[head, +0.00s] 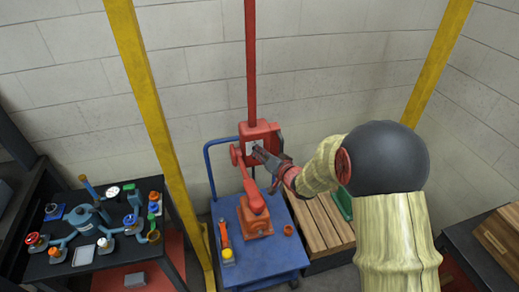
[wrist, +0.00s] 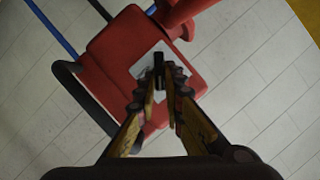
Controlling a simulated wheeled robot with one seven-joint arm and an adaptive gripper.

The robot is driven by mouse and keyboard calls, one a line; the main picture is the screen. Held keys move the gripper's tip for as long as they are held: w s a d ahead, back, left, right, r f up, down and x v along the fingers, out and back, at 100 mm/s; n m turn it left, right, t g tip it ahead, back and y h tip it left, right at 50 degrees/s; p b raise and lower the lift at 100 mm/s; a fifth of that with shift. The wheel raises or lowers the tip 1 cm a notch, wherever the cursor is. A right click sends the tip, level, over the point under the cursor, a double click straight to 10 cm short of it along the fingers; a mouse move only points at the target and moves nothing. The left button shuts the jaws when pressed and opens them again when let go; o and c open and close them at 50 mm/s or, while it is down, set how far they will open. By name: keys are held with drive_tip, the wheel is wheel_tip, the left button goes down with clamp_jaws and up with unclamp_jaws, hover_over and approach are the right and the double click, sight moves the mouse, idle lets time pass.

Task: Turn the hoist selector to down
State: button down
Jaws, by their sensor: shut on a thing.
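The hoist's red control box (head: 265,132) hangs on a red upright in front of the wall in the head view. It fills the upper middle of the wrist view (wrist: 107,62). A pale plate (wrist: 141,66) is on its face, with the dark hoist selector (wrist: 158,64) standing out from it. My gripper (head: 260,153) reaches the box from the right. In the wrist view my gripper (wrist: 159,90) is shut on the selector. The fingers hide much of the selector and part of the plate, so I cannot read its position.
A blue cart (head: 233,272) below carries a red-orange motor part (head: 255,220) and an orange tool (head: 225,236). Yellow posts (head: 150,90) stand on both sides. A dark table (head: 160,262) with valves is at left. A wooden slatted stand (head: 322,222) is right of the cart.

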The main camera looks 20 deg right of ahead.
drive_tip(key=m+y, duration=0.1)
drive_tip(key=m, duration=0.1)
drive_tip(key=f+m+t+y, duration=0.1)
drive_tip(key=m, duration=0.2)
drive_tip(key=m+t+y, duration=0.1)
drive_tip(key=m, duration=0.2)
drive_tip(key=shift+d+f, duration=0.25)
drive_tip(key=shift+d, duration=0.1)
idle(0.4)
drive_tip(key=c, duration=1.9)
unclamp_jaws()
drive_tip(key=v, duration=1.2)
drive_tip(key=shift+f, duration=0.3)
